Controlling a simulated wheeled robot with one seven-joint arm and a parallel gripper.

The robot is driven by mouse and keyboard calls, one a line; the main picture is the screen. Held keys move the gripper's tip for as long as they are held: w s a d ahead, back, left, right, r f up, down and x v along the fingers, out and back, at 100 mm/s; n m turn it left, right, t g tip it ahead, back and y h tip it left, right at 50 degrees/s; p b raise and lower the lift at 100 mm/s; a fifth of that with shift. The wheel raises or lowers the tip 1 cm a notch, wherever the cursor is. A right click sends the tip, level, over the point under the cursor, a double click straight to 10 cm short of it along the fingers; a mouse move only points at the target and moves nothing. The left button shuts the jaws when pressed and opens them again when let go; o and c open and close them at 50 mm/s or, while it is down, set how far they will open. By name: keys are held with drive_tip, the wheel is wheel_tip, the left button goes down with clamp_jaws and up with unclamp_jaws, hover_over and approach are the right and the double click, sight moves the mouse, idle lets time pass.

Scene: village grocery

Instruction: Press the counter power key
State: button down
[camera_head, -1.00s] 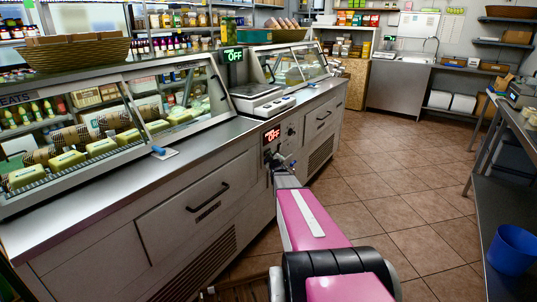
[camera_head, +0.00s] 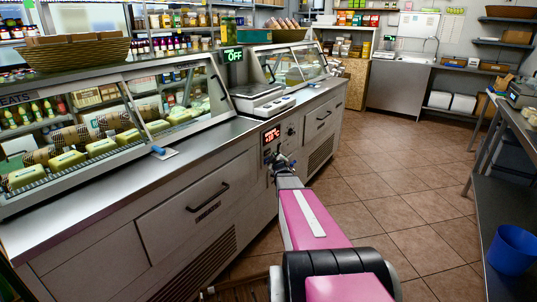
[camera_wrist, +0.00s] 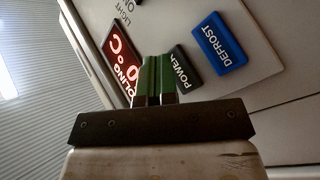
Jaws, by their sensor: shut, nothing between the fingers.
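The counter control panel (camera_wrist: 210,20) fills the upper part of the wrist view, tilted in the picture. The black power key (camera_wrist: 184,68), lettered POWER, lies beside the blue defrost key (camera_wrist: 219,43). My gripper (camera_wrist: 155,61) is shut, its green fingertips together and empty. The tips are at the panel, just left of the visible POWER lettering and partly over that key's edge; I cannot tell whether they touch it. The red display (camera_wrist: 122,62) shows a cooling temperature in °C. In the head view this display (camera_head: 271,136) is lit at the counter front, above my gripper (camera_head: 281,162).
A scale (camera_head: 262,98) stands on the counter (camera_head: 225,135), with a green OFF sign (camera_head: 234,56) above it. Glass display cases flank it. A blue bin (camera_head: 513,250) stands at right. The tiled floor (camera_head: 400,200) is clear.

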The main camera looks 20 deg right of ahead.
drive_tip(key=shift+s+d, duration=0.8)
drive_tip(key=shift+s, duration=0.25)
drive_tip(key=shift+s+d, duration=0.8)
drive_tip(key=shift+s, duration=0.2)
